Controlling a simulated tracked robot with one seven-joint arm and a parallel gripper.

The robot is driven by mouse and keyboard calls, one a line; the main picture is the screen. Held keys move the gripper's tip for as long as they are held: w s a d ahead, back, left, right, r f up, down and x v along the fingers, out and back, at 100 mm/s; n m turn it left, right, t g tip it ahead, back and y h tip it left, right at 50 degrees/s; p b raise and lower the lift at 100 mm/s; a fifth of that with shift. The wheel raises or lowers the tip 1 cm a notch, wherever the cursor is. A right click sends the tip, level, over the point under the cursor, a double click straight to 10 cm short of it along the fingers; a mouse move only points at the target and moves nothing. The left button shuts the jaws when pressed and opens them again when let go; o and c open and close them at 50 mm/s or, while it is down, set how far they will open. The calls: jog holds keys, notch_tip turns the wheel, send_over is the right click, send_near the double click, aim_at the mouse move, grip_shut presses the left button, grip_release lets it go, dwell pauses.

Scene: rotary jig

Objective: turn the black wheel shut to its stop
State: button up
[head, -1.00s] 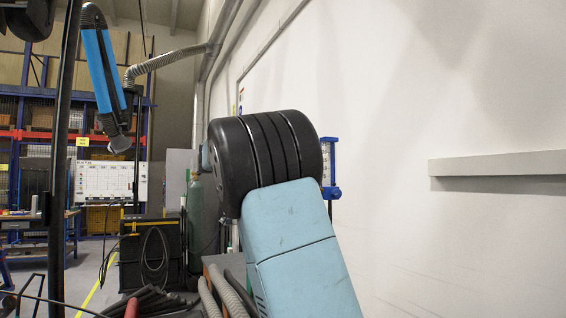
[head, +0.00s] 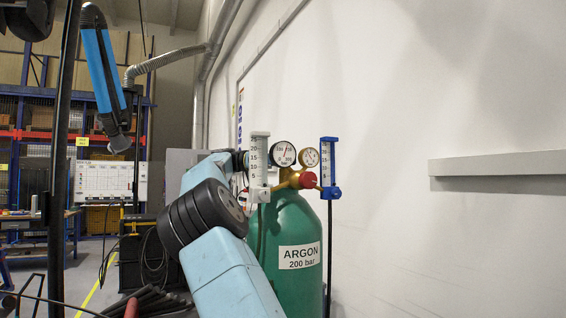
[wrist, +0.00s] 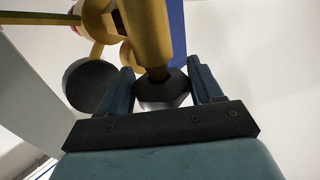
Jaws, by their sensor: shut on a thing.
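In the wrist view my gripper (wrist: 160,76) has its two blue fingers on either side of a small dark faceted knob, which I take to be the black wheel (wrist: 163,92). The fingers are closed on it. The wheel sits at the end of a brass stem (wrist: 150,35) that runs up out of the picture. In the head view the wheel and my fingertips cannot be made out; my own arm and the regulator parts cover that area. The wheel's turn angle cannot be told.
A green argon cylinder (head: 292,226) stands by the wall, with two round gauges (head: 283,154), a red knob (head: 308,182), a grey-framed flow tube (head: 259,165) and a blue-framed one (head: 329,168). A dark round disc (wrist: 92,85) is close left of my fingers. A ledge (head: 495,165) juts from the wall.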

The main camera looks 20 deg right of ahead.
jog(key=shift+m+g+y, duration=1.3)
jog(key=shift+y, duration=0.4)
jog(key=o, duration=1)
jog(key=shift+c, duration=0.2)
jog(key=shift+n+t+h, duration=1.5)
jog(key=shift+h, duration=0.3)
